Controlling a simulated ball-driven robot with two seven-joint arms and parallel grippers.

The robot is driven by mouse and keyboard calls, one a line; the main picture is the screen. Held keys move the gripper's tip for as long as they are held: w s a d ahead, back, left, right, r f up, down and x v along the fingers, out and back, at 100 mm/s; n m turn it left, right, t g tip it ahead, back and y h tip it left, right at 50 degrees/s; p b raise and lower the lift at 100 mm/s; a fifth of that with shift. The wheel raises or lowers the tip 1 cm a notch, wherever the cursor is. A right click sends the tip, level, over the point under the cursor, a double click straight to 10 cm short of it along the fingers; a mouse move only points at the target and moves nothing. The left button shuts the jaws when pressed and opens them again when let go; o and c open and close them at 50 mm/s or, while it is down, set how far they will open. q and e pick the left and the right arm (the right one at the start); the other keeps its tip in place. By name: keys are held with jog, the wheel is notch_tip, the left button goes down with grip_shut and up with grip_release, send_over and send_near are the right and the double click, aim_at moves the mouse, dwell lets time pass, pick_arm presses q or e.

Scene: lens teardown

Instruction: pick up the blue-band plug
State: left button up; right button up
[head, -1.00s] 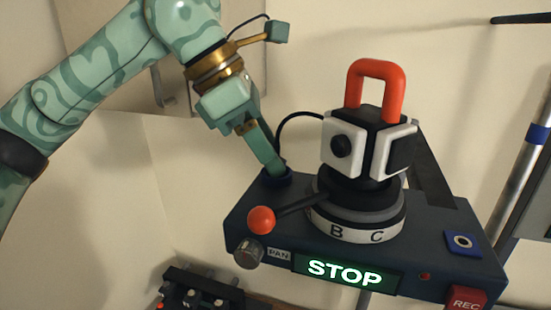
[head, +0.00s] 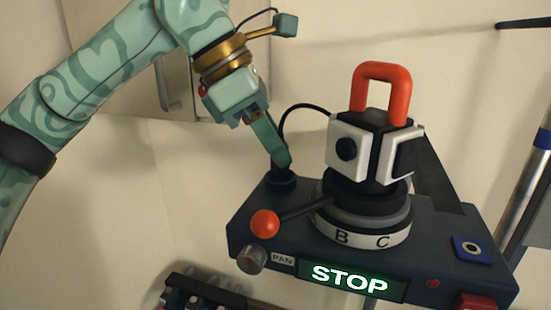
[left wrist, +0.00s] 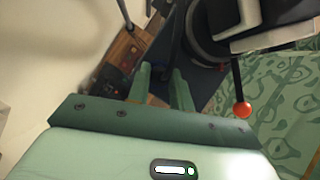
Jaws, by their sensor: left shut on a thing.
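The blue-band plug (head: 281,177) stands at the back left corner of the dark control box (head: 330,262). A dark blue ring shows at its foot; whether the ring is the plug's band or a socket rim I cannot tell. My left gripper (head: 284,158) reaches down from above and is shut on the plug, hiding most of it. In the left wrist view the two green fingers (left wrist: 162,88) point at the box, with a narrow dark gap between them. My right gripper is in neither view.
A camera head (head: 365,145) with a red handle (head: 383,88) sits on the turntable right beside my gripper. A black cable (head: 302,108) arches between them. A lever with a red ball (head: 265,223) sticks out at the front. A blue plate with a white ring (head: 471,249) lies at right.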

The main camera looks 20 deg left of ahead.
pick_arm(q)
jog(key=s+d+r+b, duration=0.4)
jog(key=s+d+r, duration=0.3)
jog(key=s+r, duration=0.4)
jog(key=shift+s+d+r+b, duration=0.2)
jog(key=shift+s+b, duration=0.1)
jog(key=shift+s, duration=0.25)
jog(key=shift+f, duration=0.1)
